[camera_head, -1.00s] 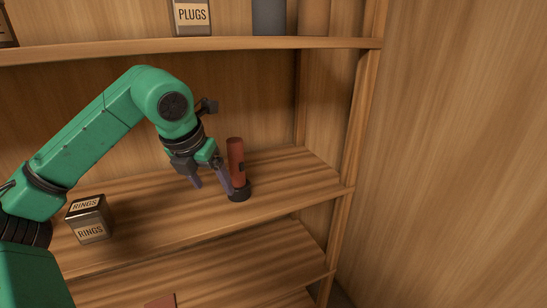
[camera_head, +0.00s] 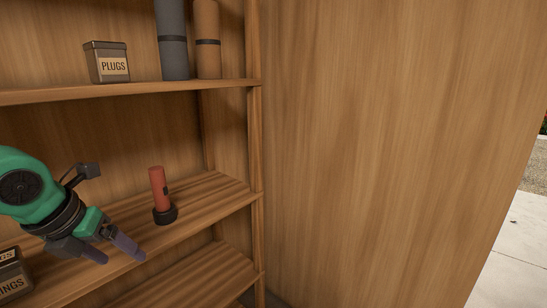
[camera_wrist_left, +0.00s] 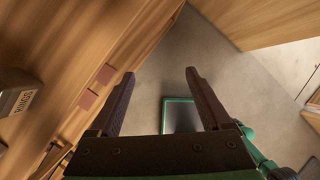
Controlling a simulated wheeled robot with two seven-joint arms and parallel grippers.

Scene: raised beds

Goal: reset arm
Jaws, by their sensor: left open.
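My left gripper (camera_head: 112,252) is open and empty in front of the middle shelf, at the lower left of the head view. My left arm is green with dark bands. A red flashlight (camera_head: 159,192) with a black head stands upright, head down, on the middle shelf (camera_head: 215,203). It is to the right of and behind the gripper, apart from it. My right gripper is in neither view.
A RINGS tin (camera_head: 14,275) sits on the middle shelf at the left; it also shows in the left wrist view (camera_wrist_left: 16,95). A wooden wall (camera_head: 390,150) fills the right.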

